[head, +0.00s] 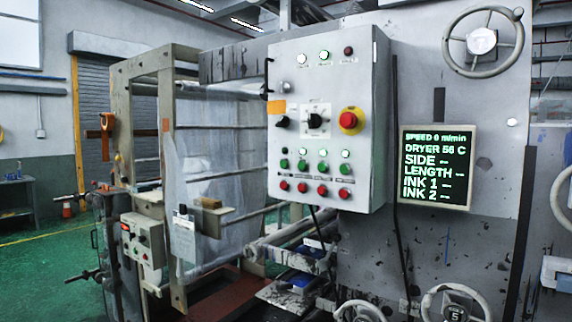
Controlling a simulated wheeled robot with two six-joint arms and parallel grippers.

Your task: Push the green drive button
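A grey control cabinet (328,120) hangs on the machine in the middle of the head view. A row of several green buttons runs across its lower part, with the leftmost green button (284,163) and the rightmost green button (345,169) at its ends. The labels are too small to read, so I cannot tell which one is the drive button. A row of red buttons (322,191) sits below, and lit white lamps (322,153) sit above. Neither gripper is in view.
A red emergency stop on a yellow base (349,120) and a black rotary switch (315,121) sit above the buttons. A display (436,167) reads speed 0 m/min. A handwheel (482,41) is at upper right. A smaller control box (142,240) stands lower left.

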